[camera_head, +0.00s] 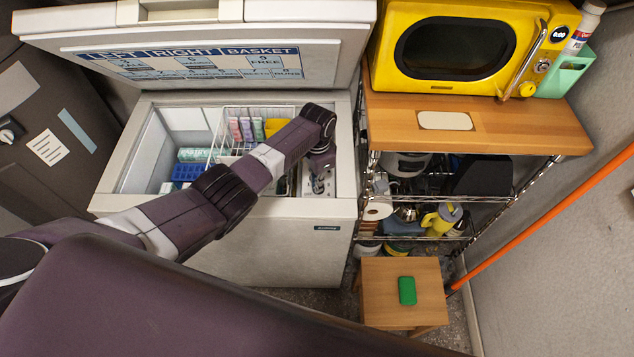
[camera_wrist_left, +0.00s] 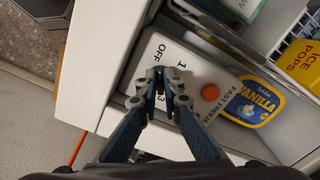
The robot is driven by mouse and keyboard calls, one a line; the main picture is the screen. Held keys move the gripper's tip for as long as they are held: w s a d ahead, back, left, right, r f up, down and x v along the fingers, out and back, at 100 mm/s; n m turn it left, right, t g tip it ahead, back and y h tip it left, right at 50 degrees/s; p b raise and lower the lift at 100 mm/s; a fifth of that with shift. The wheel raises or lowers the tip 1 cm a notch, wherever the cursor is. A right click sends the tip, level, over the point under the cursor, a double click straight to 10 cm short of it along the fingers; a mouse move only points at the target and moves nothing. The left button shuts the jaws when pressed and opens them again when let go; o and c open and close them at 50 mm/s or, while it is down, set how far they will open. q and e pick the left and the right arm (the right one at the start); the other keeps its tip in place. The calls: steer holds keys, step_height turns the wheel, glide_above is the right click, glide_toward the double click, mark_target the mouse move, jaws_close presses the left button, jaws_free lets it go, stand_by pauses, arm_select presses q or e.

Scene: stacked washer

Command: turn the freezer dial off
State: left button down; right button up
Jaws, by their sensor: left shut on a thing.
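The freezer (camera_head: 270,250) is a white chest with its lid (camera_head: 210,55) raised. Its control panel (camera_wrist_left: 150,57) is a pale plate inside the right end, printed OFF, 1, 3 and FAST FREEZE, with an orange round button (camera_wrist_left: 210,92). My left gripper (camera_head: 318,184) reaches down into that end. In the left wrist view, my left gripper (camera_wrist_left: 160,80) is shut on the dial, between the printed marks. The fingers hide most of the dial, so its pointing direction cannot be told. My right gripper is in neither view.
A wire basket (camera_head: 228,140) with coloured packs and a blue tray (camera_head: 187,173) are inside the freezer. A vanilla tub (camera_wrist_left: 250,103) lies beside the panel. A shelf with a yellow microwave (camera_head: 470,45) stands at the right. A wooden stool (camera_head: 385,290) carries a green block (camera_head: 407,291).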

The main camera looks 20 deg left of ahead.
arm_select(q)
steer(key=c, duration=2.1)
jaws_free()
steer(key=shift+r, duration=0.1)
steer(key=shift+w, duration=0.1)
step_height(320, 180, up, 12)
